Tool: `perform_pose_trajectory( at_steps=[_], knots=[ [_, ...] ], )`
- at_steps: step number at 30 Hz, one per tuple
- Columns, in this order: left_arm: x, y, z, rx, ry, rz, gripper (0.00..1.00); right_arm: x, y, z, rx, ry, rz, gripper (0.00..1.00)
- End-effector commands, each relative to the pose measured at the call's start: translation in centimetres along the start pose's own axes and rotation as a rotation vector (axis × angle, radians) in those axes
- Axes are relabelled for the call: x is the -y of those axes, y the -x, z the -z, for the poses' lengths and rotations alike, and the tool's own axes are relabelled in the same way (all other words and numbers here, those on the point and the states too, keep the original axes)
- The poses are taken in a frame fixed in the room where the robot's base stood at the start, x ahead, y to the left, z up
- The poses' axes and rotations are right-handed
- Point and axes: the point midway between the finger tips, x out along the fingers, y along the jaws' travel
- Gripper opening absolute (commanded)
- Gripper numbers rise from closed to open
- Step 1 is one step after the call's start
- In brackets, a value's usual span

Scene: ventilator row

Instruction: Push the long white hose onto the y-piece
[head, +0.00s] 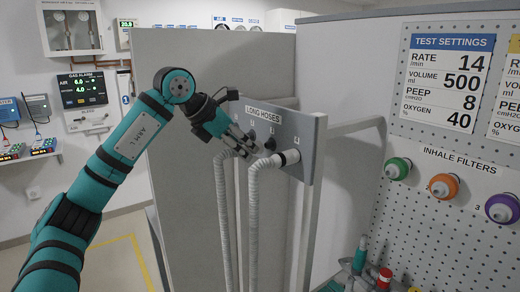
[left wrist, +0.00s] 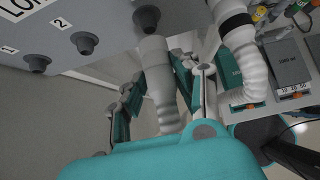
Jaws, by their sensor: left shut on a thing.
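A long white ribbed hose (head: 222,205) hangs down at the front of the panel marked "LONG HOSES" (head: 307,150). My left gripper (head: 240,140) is shut on its upper end. In the left wrist view this hose end (left wrist: 160,80) is between my fingers, its mouth close below a dark peg (left wrist: 147,18); I cannot tell if they touch. A second white hose (head: 254,220) sits on the panel's right-hand peg by a black-banded cuff, also in the left wrist view (left wrist: 240,45). No y-piece can be made out. My right gripper is not in view.
Free dark pegs (left wrist: 84,42) numbered 1 and 2 stick out of the panel. A grey partition (head: 185,190) stands behind the hoses. A pegboard at the right holds green, orange and purple inhale filters (head: 443,186). Small coloured items stand low at the right.

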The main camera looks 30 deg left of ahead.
Motion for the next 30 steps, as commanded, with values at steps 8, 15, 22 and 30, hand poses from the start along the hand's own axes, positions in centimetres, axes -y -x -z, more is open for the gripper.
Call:
perform_pose_trajectory(
  at_steps=[8,15,22,30],
  knots=[
    [0.0,0.7,0.9,0.001,0.0,0.0,0.0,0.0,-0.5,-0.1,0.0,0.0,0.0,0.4],
    [0.0,1.4,1.5,0.0,0.001,-0.001,0.0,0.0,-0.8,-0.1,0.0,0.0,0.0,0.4],
    [0.0,1.6,1.6,0.0,0.0,-0.001,0.0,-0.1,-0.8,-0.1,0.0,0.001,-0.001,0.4],
    [0.6,0.8,1.8,-0.002,0.006,-0.009,0.0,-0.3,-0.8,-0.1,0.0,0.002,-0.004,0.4]
  ],
)
